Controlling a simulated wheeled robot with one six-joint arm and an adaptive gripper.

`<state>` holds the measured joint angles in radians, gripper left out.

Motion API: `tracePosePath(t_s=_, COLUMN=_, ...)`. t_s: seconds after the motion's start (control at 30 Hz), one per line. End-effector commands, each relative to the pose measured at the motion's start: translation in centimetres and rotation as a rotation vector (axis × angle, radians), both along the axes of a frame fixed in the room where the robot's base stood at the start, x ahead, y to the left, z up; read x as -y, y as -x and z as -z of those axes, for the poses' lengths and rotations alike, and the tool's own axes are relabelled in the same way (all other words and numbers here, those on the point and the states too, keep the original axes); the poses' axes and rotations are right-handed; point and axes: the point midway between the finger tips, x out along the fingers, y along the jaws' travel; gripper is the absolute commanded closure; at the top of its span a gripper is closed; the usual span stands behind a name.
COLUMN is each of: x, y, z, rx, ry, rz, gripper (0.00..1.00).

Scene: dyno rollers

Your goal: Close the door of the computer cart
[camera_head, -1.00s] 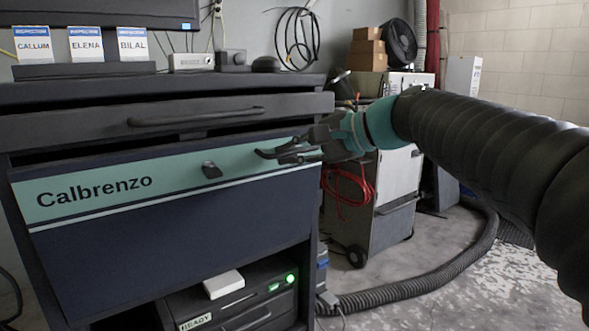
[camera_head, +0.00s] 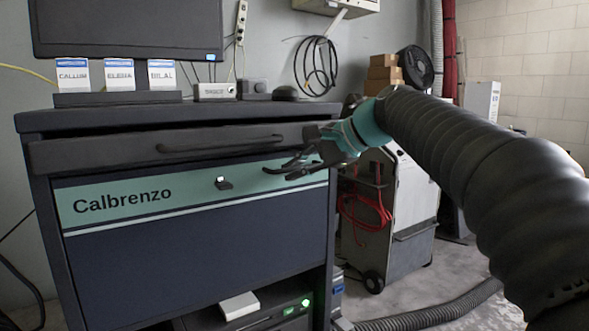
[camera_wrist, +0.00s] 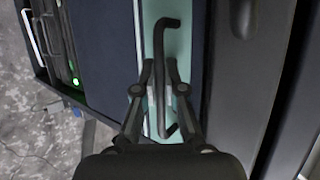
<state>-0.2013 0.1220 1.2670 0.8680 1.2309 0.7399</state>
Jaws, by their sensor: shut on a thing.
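The cart's door is the dark blue panel (camera_head: 200,250) with a teal "Calbrenzo" stripe, just below the drawer. A thin dark gap shows along its top edge. A small dark latch (camera_head: 222,183) sits on the stripe. My gripper (camera_head: 285,170) is at the stripe's right part, to the right of the latch. In the wrist view a dark bar handle (camera_wrist: 165,28) with bent ends runs along the teal stripe (camera_wrist: 187,30). My gripper (camera_wrist: 156,92) has its fingers on both sides of this bar, shut on it. The fingers partly hide the handle in the head view.
The grey drawer (camera_head: 100,153) with its own handle (camera_head: 220,147) sits right above the door. A white box (camera_head: 239,305) and a green-lit unit lie on the shelf below. A wheeled grey cabinet (camera_head: 410,205) stands to the right, with a hose (camera_head: 430,310) on the floor.

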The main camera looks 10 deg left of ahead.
Motion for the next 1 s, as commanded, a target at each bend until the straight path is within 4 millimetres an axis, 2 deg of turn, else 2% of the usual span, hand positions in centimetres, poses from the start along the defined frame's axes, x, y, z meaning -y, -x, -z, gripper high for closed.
tracePosePath(t_s=0.07, x=0.0, y=-0.5, z=-0.4, rx=0.012, ry=-0.009, rz=0.012, gripper=1.00)
tracePosePath(t_s=0.1, x=0.0, y=-0.5, z=-0.4, rx=0.012, ry=-0.009, rz=0.012, gripper=0.81)
tracePosePath(t_s=0.13, x=0.0, y=-0.5, z=-0.4, rx=0.013, ry=-0.009, rz=0.012, gripper=0.79)
tracePosePath(t_s=0.57, x=0.2, y=0.0, z=-0.5, rx=0.009, ry=-0.007, rz=0.004, gripper=0.79)
tracePosePath(t_s=0.67, x=1.3, y=0.3, z=-1.2, rx=0.010, ry=-0.007, rz=0.007, gripper=0.79)
tracePosePath(t_s=1.0, x=6.6, y=2.1, z=-4.7, rx=0.012, ry=-0.008, rz=0.013, gripper=0.79)
